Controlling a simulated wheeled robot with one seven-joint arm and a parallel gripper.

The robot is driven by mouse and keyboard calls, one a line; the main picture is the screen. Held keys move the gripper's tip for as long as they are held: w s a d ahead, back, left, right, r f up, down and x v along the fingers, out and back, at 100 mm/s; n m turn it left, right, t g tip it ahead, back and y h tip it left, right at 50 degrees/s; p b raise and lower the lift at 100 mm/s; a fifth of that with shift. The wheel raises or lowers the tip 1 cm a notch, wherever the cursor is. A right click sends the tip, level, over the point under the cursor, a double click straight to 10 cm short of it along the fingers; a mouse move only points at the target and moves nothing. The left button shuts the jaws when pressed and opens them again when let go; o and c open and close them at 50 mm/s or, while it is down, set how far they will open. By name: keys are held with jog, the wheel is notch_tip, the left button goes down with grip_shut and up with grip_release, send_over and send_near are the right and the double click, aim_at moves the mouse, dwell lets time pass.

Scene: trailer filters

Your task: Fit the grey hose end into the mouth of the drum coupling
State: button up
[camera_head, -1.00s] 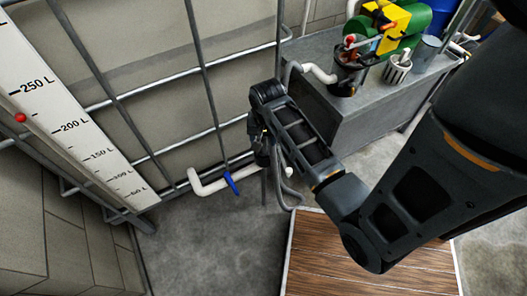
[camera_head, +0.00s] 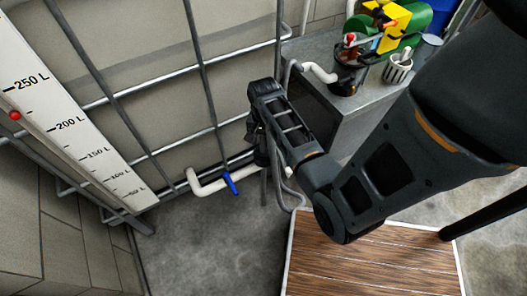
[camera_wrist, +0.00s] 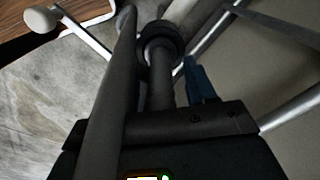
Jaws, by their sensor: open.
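My gripper (camera_head: 260,150) points down beside the tank's lower right corner, next to the end of a white pipe (camera_head: 208,187) with a blue valve handle (camera_head: 231,184). It is open. A grey hose (camera_head: 288,196) hangs just right of it. In the wrist view a grey tube (camera_wrist: 160,88) meets a dark ring, which looks like the coupling (camera_wrist: 161,38), in line with a white pipe (camera_wrist: 180,10). I cannot tell how deep the tube sits. A long dark grey length (camera_wrist: 112,95) passes close on the left. The fingertips are unclear.
The caged tank (camera_head: 150,65) with a litre scale (camera_head: 72,125) fills the left. A grey bench (camera_head: 375,112) with a green and yellow machine (camera_head: 395,25) stands back right. A wooden platform (camera_head: 370,262) lies in front; bare floor (camera_head: 215,245) is left of it.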

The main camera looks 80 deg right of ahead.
jog(key=shift+f, duration=0.25)
jog(key=shift+c, duration=0.5)
grip_shut()
